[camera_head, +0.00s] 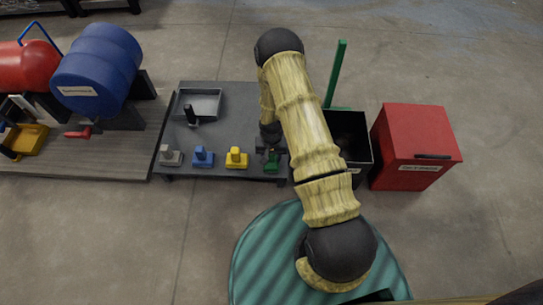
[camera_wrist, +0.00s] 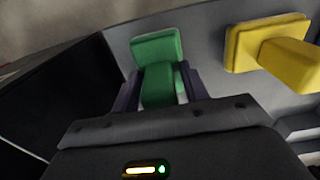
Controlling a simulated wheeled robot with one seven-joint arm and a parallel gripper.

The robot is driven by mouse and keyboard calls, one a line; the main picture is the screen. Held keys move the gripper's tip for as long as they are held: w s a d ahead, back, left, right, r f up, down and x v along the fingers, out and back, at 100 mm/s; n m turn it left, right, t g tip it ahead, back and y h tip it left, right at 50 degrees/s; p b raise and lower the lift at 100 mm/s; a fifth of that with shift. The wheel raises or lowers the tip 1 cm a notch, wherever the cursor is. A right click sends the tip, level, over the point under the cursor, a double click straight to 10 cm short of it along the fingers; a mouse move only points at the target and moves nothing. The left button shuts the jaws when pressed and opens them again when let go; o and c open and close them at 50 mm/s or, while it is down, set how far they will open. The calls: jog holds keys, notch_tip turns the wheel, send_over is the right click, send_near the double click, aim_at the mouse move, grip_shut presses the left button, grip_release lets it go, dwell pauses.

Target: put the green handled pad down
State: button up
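The green handled pad (camera_head: 271,164) is at the right end of the grey table (camera_head: 222,132), in line with the other pads. In the wrist view the green pad (camera_wrist: 157,48) has its handle between the two dark fingers of my gripper (camera_wrist: 162,92). The fingers appear shut on the handle, with a small light patch beside its right side. My gripper (camera_head: 270,150) is over the table's right edge, partly hidden by my arm. Whether the pad's underside touches the table cannot be told.
A yellow pad (camera_head: 236,158) stands close to the left, then a blue pad (camera_head: 203,157) and a grey one (camera_head: 171,155). A metal tray (camera_head: 198,104) and a black-handled piece (camera_head: 191,117) are behind. A black bin (camera_head: 349,135) and red box (camera_head: 414,147) stand right.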

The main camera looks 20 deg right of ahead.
jog(key=shift+o, duration=0.3)
notch_tip(320, 180, up, 12)
jog(key=p, duration=0.6)
jog(key=shift+r+p, duration=0.15)
jog(key=shift+p, duration=0.15)
jog(key=shift+r, duration=0.15)
jog(key=s+r+n+t, duration=0.1)
jog(key=s+r, duration=0.3)
jog(key=r, duration=0.9)
jog(key=s+r+n+t, duration=0.1)
jog(key=s+r+n, duration=0.15)
jog(key=r, duration=0.95)
jog(key=s+r, duration=0.6)
jog(key=s, duration=0.1)
jog(key=shift+s+t, duration=0.3)
jog(key=shift+s, duration=0.1)
jog(key=shift+r, duration=0.15)
